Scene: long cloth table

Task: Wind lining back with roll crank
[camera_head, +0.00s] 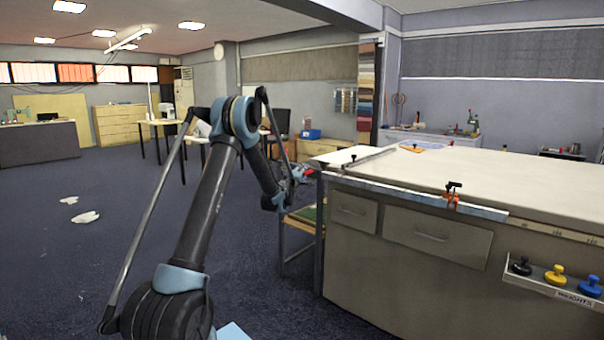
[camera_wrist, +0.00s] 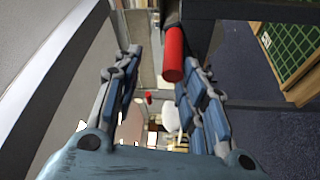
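The roll crank's red handle (camera_wrist: 173,56) shows in the wrist view as a short red cylinder. It lies between the lines of my gripper's fingers, close to the right one; I cannot tell whether they touch. My gripper (camera_wrist: 165,70) is open, its blue-padded fingers apart. In the head view my gripper (camera_head: 298,180) is at the left end of the long table (camera_head: 480,185), with a bit of red at its tip (camera_head: 309,172). The rest of the crank and the lining roll are hidden or too small to make out.
A green-topped wooden shelf (camera_wrist: 295,50) stands right of my gripper in the wrist view, below the table end. The floor at left is mostly free.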

